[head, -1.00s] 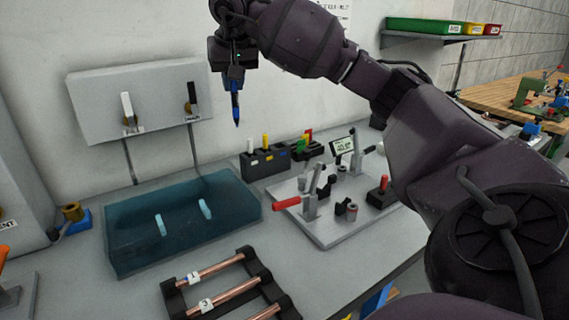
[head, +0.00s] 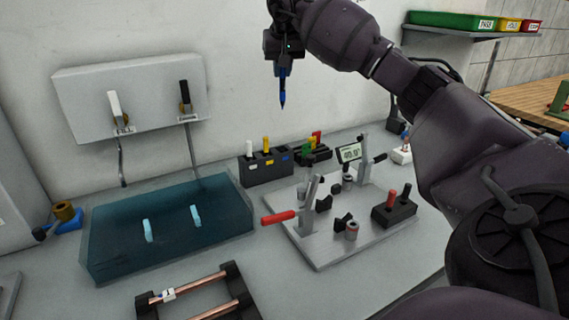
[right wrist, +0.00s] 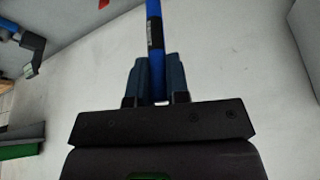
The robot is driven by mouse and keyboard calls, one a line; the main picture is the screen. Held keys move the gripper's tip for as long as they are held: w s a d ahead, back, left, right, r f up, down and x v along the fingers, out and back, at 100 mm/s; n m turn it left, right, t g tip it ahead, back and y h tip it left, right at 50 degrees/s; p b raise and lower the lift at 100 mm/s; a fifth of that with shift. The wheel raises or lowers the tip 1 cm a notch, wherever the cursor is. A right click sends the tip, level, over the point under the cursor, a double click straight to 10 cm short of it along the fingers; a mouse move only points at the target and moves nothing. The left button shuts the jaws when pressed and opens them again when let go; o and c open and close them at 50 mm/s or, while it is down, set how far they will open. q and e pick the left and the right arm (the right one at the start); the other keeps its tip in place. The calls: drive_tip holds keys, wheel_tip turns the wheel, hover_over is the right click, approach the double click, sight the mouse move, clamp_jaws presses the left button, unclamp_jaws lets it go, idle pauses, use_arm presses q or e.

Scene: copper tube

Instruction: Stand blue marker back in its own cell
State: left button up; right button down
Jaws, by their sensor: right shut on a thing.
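The blue marker (head: 282,96) hangs upright, tip down, in the air in front of the wall. My right gripper (head: 283,72) is shut on its upper part. In the right wrist view the marker (right wrist: 153,12) sticks out from between the fingers (right wrist: 158,78), with a dark band around it. The dark marker holder (head: 265,170) stands on the bench below. The held marker is well above the holder. My left gripper is out of view.
A fixture plate with a red-handled clamp (head: 279,217) stands right of the holder. A dark block with red and green items (head: 314,150) is just behind. A blue-green tank (head: 110,250) lies to the left, and a copper tube rack (head: 232,272) in front.

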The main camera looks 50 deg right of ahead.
wheel_tip(320, 180, down, 20)
drive_tip(key=shift+a+r+b, duration=0.2)
drive_tip(key=shift+b, duration=0.15)
idle(0.3)
drive_tip(key=shift+f, duration=0.15)
drive_tip(key=c, duration=1.1)
unclamp_jaws()
